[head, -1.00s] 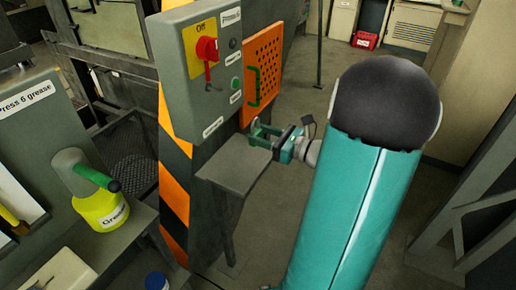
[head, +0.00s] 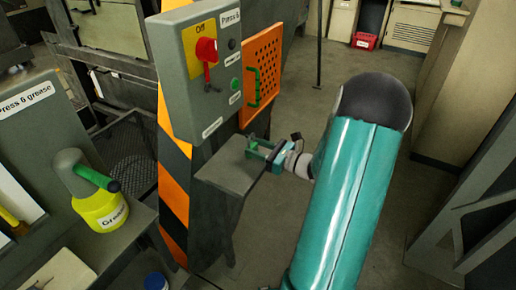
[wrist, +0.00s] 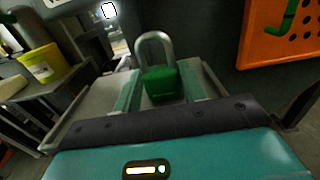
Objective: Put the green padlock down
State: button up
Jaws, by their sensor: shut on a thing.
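The green padlock (wrist: 161,86) with a grey shackle is upright between the two fingers of my gripper (wrist: 161,90) in the wrist view. In the head view the padlock (head: 252,145) is a small green shape at the fingertips. My gripper (head: 260,150) is shut on it, low over the far right part of a small grey shelf (head: 225,177). I cannot tell whether the padlock touches the shelf. The fingers hide part of its sides.
A grey switch box (head: 190,85) with a red and yellow switch stands above the shelf. A yellow grease bottle (head: 100,210) stands on a bench at left. The shelf top is bare near its front.

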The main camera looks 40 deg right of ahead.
jog(key=shift+f, duration=0.1)
jog(key=o, duration=1)
